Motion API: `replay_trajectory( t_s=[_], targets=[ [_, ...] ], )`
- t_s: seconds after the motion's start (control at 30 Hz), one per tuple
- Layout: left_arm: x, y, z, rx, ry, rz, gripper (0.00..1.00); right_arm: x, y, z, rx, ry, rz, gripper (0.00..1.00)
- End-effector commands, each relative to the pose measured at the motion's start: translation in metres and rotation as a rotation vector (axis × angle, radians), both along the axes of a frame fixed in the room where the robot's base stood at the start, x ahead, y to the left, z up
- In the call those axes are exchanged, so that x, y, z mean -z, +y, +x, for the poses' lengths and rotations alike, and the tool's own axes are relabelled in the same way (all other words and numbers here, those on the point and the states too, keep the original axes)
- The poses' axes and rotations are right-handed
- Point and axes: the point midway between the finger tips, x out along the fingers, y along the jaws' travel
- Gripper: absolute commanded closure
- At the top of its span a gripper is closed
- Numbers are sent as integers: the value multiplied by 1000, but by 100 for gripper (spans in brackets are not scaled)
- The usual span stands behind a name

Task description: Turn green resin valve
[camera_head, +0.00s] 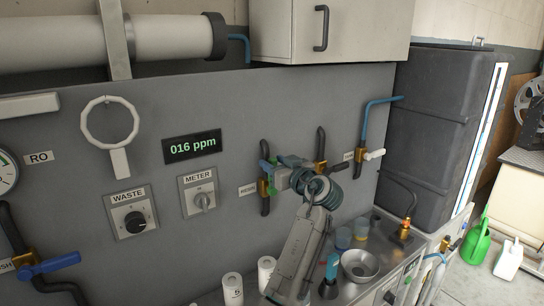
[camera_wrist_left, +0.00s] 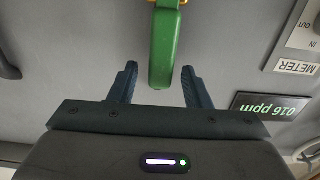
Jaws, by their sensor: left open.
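The green resin valve handle (camera_wrist_left: 163,45) hangs between my left gripper's fingers in the left wrist view, with gaps on both sides. Its lower tip reaches between the two fingers. In the head view, a bit of the green handle (camera_head: 265,166) shows at the brass valve body on the grey panel, beside the resin label (camera_head: 247,189). My left gripper (camera_head: 279,177) is open at this valve and hides part of it. It also shows in the left wrist view (camera_wrist_left: 159,73), spread around the handle without visible contact. My right gripper is not in view.
A black-handled valve (camera_head: 322,165) and a white-handled valve (camera_head: 372,155) sit to the right. The meter knob (camera_head: 202,201) and ppm display (camera_head: 192,145) are to the left. Below is a steel counter with cups (camera_head: 232,289) and a metal bowl (camera_head: 360,264).

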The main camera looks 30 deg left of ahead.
Motion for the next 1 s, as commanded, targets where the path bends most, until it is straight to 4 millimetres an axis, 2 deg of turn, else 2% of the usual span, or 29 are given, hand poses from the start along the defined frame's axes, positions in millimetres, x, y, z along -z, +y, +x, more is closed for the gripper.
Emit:
replay_trajectory(
  t_s=[0.2,0.43,0.47,0.67,0.7,1.0],
  targets=[
    [0,13,5,0,-1,0,56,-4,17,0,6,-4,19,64],
    [0,13,5,0,-1,0,56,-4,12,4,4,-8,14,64],
    [0,13,5,0,-1,0,58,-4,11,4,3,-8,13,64],
    [0,13,5,0,-1,0,98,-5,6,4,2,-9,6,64],
    [0,13,5,0,-1,0,100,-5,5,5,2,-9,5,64],
    [0,17,6,-1,14,7,100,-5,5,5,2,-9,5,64]
  ],
)
